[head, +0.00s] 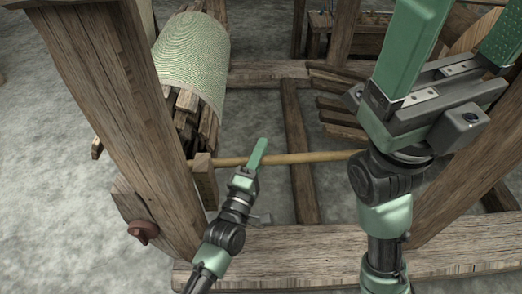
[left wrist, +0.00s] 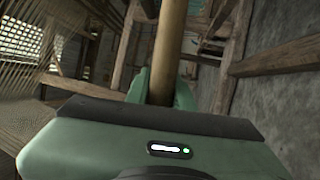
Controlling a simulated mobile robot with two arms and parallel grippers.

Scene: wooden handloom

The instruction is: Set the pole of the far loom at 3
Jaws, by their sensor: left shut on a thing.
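The pole (head: 300,158) is a thin, light wooden rod lying nearly level across the loom frame in the head view. Its left end meets a short upright wooden block (head: 204,182); its right end passes out of sight behind my right arm. My left gripper (head: 257,155) is shut on the pole, right of that block. In the left wrist view the pole (left wrist: 169,45) runs away from between the green fingers. No number marks are readable, so its setting cannot be told. My right gripper (head: 466,35) is open and empty, raised close to the camera.
A thick wooden post (head: 115,100) stands at the left, with a reddish knob (head: 143,231) near its foot. A cloth-covered roll (head: 192,52) lies behind it. A low beam (head: 320,250) crosses the front. Grey floor shows at the left.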

